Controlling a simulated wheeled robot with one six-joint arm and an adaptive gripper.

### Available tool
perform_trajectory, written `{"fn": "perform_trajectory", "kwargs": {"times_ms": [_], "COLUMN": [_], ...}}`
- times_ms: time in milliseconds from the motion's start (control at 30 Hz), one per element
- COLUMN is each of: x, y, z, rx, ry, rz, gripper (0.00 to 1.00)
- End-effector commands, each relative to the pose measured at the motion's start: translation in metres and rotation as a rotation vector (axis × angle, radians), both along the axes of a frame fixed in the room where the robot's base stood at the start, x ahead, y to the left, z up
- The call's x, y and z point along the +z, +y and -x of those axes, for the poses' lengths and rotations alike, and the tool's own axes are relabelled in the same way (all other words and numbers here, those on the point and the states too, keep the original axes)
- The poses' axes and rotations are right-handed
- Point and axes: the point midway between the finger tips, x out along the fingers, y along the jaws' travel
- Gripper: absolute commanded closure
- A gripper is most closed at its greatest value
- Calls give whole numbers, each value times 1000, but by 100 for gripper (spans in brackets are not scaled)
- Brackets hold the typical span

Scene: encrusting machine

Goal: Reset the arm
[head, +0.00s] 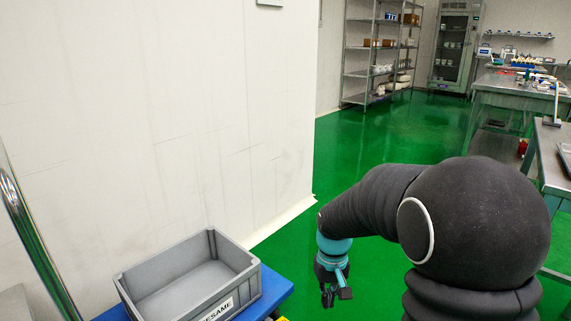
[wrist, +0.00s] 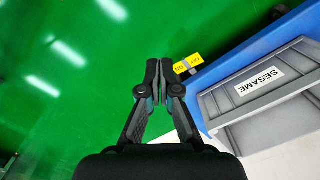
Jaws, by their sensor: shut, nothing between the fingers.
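My gripper (wrist: 159,82) points down over the green floor in the wrist view, its two dark fingers close together with nothing held between them. In the head view my gripper (head: 329,293) hangs at the end of my dark-covered arm, just right of a blue surface. The fingertips are small there and partly dark against the floor.
A grey crate (head: 240,262) labelled SESAME stands empty on a blue table (head: 276,290), left of my gripper. A yellow tag (wrist: 188,63) sits at the blue edge. A white wall rises behind. Steel tables (head: 510,88) and shelves (head: 357,50) stand farther back; green floor is clear between.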

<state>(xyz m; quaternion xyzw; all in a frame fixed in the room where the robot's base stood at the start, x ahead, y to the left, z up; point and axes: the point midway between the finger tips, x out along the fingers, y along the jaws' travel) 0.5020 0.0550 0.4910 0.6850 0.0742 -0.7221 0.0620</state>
Motion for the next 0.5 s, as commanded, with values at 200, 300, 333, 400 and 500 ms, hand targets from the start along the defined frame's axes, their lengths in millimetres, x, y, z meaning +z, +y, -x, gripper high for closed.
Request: {"fn": "perform_trajectory", "kwargs": {"times_ms": [200,300,333,400,500], "x": [50,68,74,85,99], "y": [-15,-22,-24,-27,-33], "z": [52,75,81,97,119], "rx": [-66,-92,-99,-111,-128], "ry": [-75,-111,-123,-150,-191], "rz": [-1,-3,-3,-4,-7], "gripper": [100,100,100,100,100]}}
